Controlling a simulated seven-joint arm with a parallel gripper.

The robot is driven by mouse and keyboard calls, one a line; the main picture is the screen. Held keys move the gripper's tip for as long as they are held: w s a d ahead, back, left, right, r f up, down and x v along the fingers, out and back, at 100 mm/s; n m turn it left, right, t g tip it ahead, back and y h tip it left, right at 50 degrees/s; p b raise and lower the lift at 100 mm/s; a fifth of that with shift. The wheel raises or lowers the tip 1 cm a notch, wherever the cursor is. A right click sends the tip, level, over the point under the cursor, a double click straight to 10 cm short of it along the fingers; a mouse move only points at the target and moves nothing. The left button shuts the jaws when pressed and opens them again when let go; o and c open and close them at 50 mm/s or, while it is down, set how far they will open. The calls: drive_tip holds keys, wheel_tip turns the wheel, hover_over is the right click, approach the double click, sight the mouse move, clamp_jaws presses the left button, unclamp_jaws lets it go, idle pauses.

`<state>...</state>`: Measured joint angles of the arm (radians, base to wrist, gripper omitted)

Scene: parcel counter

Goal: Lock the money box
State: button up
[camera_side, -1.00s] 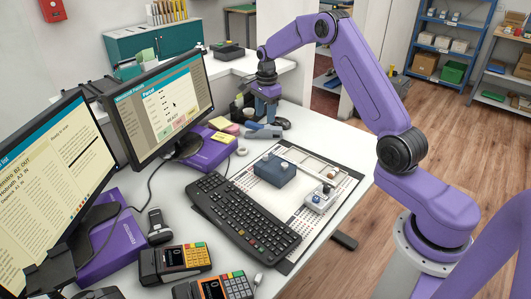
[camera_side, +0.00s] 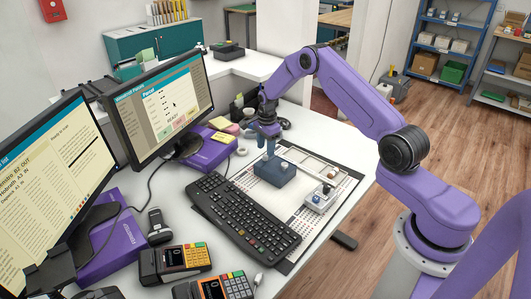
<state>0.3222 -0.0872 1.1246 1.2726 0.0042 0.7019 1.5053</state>
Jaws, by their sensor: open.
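A blue box (camera_side: 275,174) with a pale round knob (camera_side: 284,164) on its top lies on the white gridded board; I take it as the money box, though no label is readable. My gripper (camera_side: 269,149) points down at the box's back left part, its fingers open. The fingertips are close to the top there and hide the second knob. I cannot tell if they touch it or stand around it.
A small grey-white box (camera_side: 320,199) with knobs stands right of the blue box on the board (camera_side: 338,174). A black keyboard (camera_side: 245,217) lies along the left edge. Monitors and card terminals (camera_side: 175,262) fill the left side. The board's right part is mostly clear.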

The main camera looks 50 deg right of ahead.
sight(265, 155)
drive_tip(key=shift+w+f, duration=0.1)
drive_tip(key=shift+f, duration=1.5)
clamp_jaws()
